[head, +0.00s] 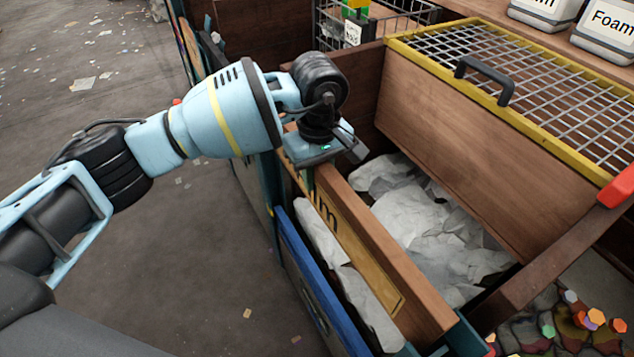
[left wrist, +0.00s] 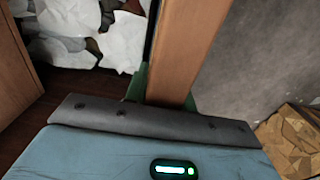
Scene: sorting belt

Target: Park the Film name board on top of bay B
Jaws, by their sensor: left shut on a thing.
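The Film name board (head: 375,255) is a long wooden-topped board. Its yellow face shows the letters "lm"; the rest of the word is hidden by my gripper. It stands along the near left side of a bay full of crumpled white sheets. My left gripper (head: 322,160) is shut on the board's far end, from above. In the left wrist view the board's wooden top edge (left wrist: 185,45) runs up from my gripper (left wrist: 165,103), with white sheets to its left. No letter B is readable, so I cannot tell which bay is B. My right gripper is out of view.
A yellow-framed mesh lid (head: 500,75) with a black handle stands beyond the bay. A blue panel (head: 315,285) and white sheets lie left of the board. Labelled bins (head: 605,30) stand top right. Colourful pieces (head: 590,320) lie bottom right. The floor at left is open, with scraps.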

